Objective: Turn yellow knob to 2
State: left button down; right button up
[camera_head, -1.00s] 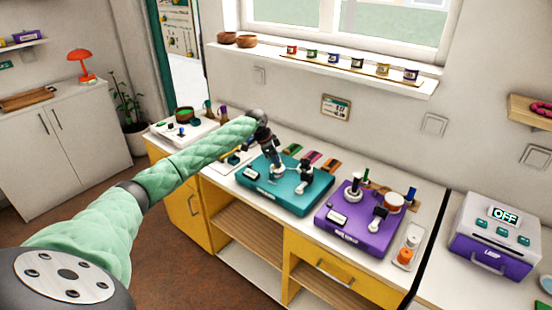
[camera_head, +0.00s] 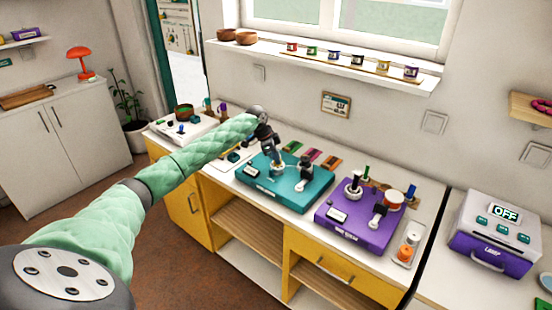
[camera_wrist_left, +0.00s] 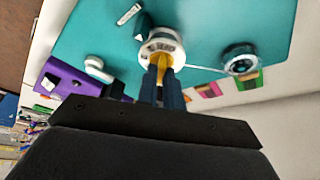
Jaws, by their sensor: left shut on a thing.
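The teal board (camera_head: 310,198) stands on the counter; it fills the upper part of the left wrist view (camera_wrist_left: 90,40). A yellow knob (camera_wrist_left: 162,60) sits on a white round dial (camera_wrist_left: 150,48) with dark markings that I cannot read. My left gripper (camera_wrist_left: 162,82) is shut on the yellow knob, its two dark fingers either side of it. My right gripper is in neither view.
The purple board (camera_head: 350,238) is to the right. A purple machine reading OFF (camera_head: 490,245) stands further right. A window sill (camera_head: 330,65) holds several small cups.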

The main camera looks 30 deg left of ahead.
pick_arm(q)
jog(key=shift+w+f+m+g, duration=0.1)
jog(key=shift+m+g, duration=0.2)
jog(key=shift+m, duration=0.4)
jog(key=m+g+b, duration=0.1)
jog(key=m, duration=0.2)
jog(key=m+g+b, duration=0.1)
jog(key=m+b, duration=0.1)
jog(key=shift+w+m+h, duration=0.1)
jog(key=shift+m+h, duration=0.3)
jog(key=shift+a+m+g, duration=0.1)
jog(key=shift+m+g, duration=0.2)
jog(key=shift+m, duration=0.1)
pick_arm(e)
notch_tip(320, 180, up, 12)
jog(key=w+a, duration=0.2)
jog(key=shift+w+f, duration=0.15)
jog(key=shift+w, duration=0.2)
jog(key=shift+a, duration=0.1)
pick_arm(q)
jog(key=c, duration=1.5)
grip_release()
jog(key=shift+c, duration=0.2)
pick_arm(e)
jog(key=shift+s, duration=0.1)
